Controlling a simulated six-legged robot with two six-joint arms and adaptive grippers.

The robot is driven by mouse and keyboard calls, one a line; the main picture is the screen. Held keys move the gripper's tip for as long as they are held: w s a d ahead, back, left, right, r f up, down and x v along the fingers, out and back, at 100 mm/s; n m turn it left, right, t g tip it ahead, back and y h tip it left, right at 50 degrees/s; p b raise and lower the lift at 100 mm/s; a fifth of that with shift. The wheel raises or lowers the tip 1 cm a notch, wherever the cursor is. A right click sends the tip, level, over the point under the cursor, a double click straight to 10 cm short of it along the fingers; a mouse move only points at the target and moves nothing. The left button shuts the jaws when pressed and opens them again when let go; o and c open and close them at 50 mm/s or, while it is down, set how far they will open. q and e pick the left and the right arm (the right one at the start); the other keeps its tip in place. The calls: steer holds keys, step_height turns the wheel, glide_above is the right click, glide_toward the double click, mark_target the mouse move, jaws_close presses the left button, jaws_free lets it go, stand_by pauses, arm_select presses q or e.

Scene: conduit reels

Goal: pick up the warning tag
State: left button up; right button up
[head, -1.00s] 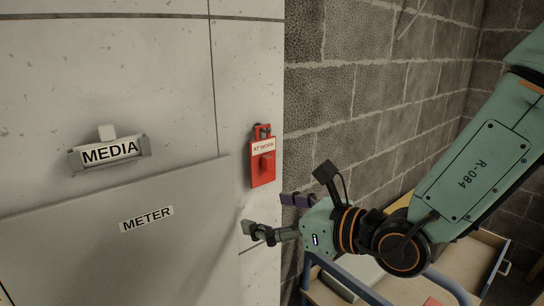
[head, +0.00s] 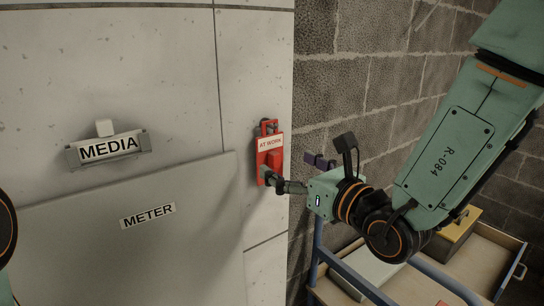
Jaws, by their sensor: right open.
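The warning tag (head: 262,160) is a red plate with a white "AT WORK" label and a raised red block. It hangs upright from a dark hook near the right edge of the pale panel. My right gripper (head: 293,171) is open at the tag's lower right. Its nearer finger overlaps the tag's lower right edge in the picture; I cannot tell whether it touches. The other finger, dark purple, is to the right of the tag, against the brick wall behind. The tag's lower right corner is partly hidden by the finger. My left gripper is out of view.
A "MEDIA" sign (head: 109,148) and a grey "METER" cover (head: 70,235) are on the panel left of the tag. A grey block wall (head: 390,90) stands at the right. Below my right arm is a blue-framed cart with a wooden drawer (head: 475,265) and a yellow box (head: 452,232).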

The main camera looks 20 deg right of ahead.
mark_target(274, 159)
steer(key=shift+w+a, duration=0.15)
steer(key=shift+w, duration=0.5)
steer(key=shift+w+a+r+p, duration=0.15)
steer(key=shift+w+a+p, duration=0.5)
steer(key=shift+w+a, duration=0.5)
steer(key=shift+w, duration=0.35)
steer(key=shift+w+d+f, duration=0.15)
steer(key=shift+w+f, duration=0.05)
steer(key=shift+d, duration=0.35)
steer(key=shift+s+a, duration=0.15)
steer(key=shift+a, duration=0.05)
steer(key=c, duration=0.3)
steer(key=shift+a+r, duration=0.1)
steer(key=shift+a, duration=0.15)
steer(key=shift+c, duration=1.4)
steer(key=shift+d, duration=0.35)
steer(key=c, duration=0.5)
steer(key=shift+c, duration=0.3)
steer(key=shift+a, duration=0.15)
